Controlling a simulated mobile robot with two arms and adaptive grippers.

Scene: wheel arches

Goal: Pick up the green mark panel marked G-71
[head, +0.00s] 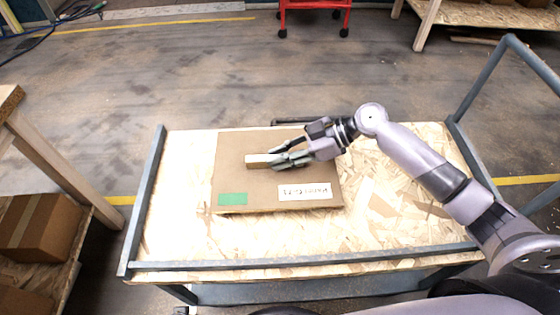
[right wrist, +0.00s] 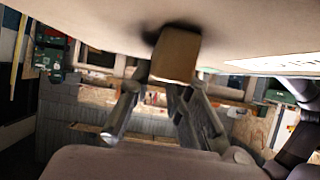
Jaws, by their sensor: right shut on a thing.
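The panel (head: 240,180) is a flat brown board on the cart top, with a green patch (head: 232,199) at its near left corner. A white label (head: 304,191) with upside-down print lies at its near right; the print is too small to read surely. A pale wooden block (head: 257,161) stands up from the panel's middle as a grip. My right gripper (head: 284,157) is shut on this block, reaching in from the right. The right wrist view shows the block (right wrist: 175,55) between the fingers, against the panel's face (right wrist: 110,20). My left gripper is out of view.
The cart (head: 180,235) has a chipboard top, a raised grey rim and a tall rail (head: 485,78) at right. Shelving with cardboard boxes (head: 38,225) stands at left. A red wheeled stand (head: 315,8) and a wooden table (head: 480,14) stand behind. The floor between is clear.

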